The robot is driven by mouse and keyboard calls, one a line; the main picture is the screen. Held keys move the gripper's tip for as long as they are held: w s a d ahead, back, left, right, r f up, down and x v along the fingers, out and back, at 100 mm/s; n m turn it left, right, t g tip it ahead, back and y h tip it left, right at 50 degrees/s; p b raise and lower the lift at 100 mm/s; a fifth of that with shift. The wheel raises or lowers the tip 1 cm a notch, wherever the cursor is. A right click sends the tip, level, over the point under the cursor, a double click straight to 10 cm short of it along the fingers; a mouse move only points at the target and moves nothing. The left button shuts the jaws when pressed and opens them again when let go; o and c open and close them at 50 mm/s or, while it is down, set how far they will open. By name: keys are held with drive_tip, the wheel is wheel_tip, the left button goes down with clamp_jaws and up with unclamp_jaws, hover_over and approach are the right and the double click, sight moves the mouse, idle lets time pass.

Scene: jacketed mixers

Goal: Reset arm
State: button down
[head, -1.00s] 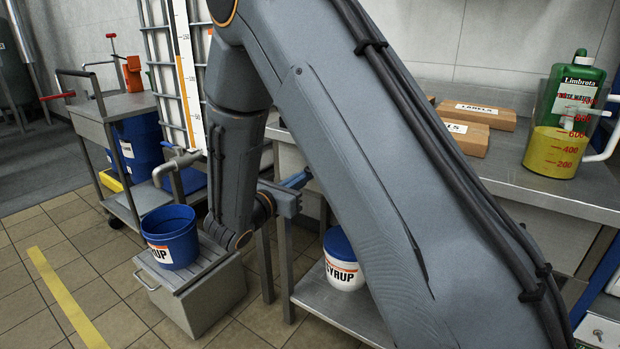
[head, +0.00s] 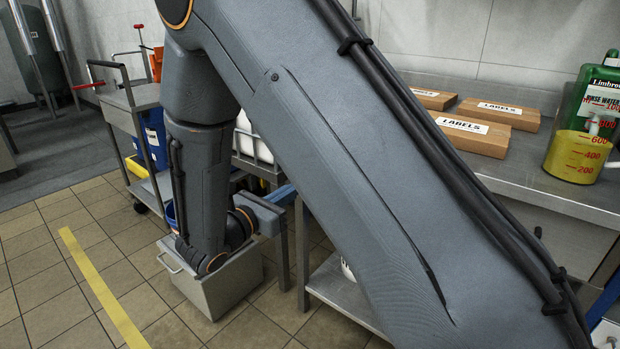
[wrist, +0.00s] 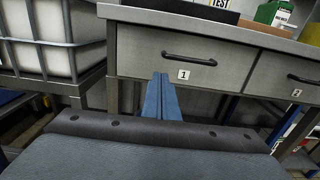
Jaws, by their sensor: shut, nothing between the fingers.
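My gripper shows as two blue fingers (wrist: 162,98) pressed together in the wrist view, empty, pointing at the front of a steel bench below the drawer marked 1 (wrist: 183,58). In the head view its blue fingertips (head: 284,195) show beside the lower end of my arm, above and right of a grey step box (head: 222,285). My arm is bent, its big link crossing the middle of the head view. A blue bucket (head: 170,216) on the step box is almost wholly hidden behind my arm.
The steel bench (head: 530,185) holds boxes of labels (head: 478,133) and a rinse water jug (head: 585,135). A caged white tank (wrist: 68,30) stands left of the drawers. A cart (head: 128,105) stands at the back left. The tiled floor at the front left is clear.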

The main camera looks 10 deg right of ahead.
drive_tip(key=s+d+m+g+y, duration=0.2)
drive_tip(key=s+d+m+g, duration=0.35)
drive_tip(key=s, duration=0.45)
drive_tip(key=s+d+m+g+y, duration=0.2)
drive_tip(key=s+d+m+g, duration=0.2)
drive_tip(key=s+m+g, duration=0.4)
drive_tip(key=s+a+r+m+t+y+p, duration=0.1)
drive_tip(key=s+a+r+m+t+y, duration=0.15)
drive_tip(key=s+a+m+y, duration=0.75)
drive_tip(key=s+d+r+m+p, duration=0.1)
drive_tip(key=d+r+m+p, duration=0.1)
drive_tip(key=d+r+p, duration=0.8)
drive_tip(key=p, duration=0.8)
drive_tip(key=shift+s+r+m+g, duration=0.15)
drive_tip(key=shift+s+m+g, duration=0.05)
drive_tip(key=shift+m+g, duration=0.15)
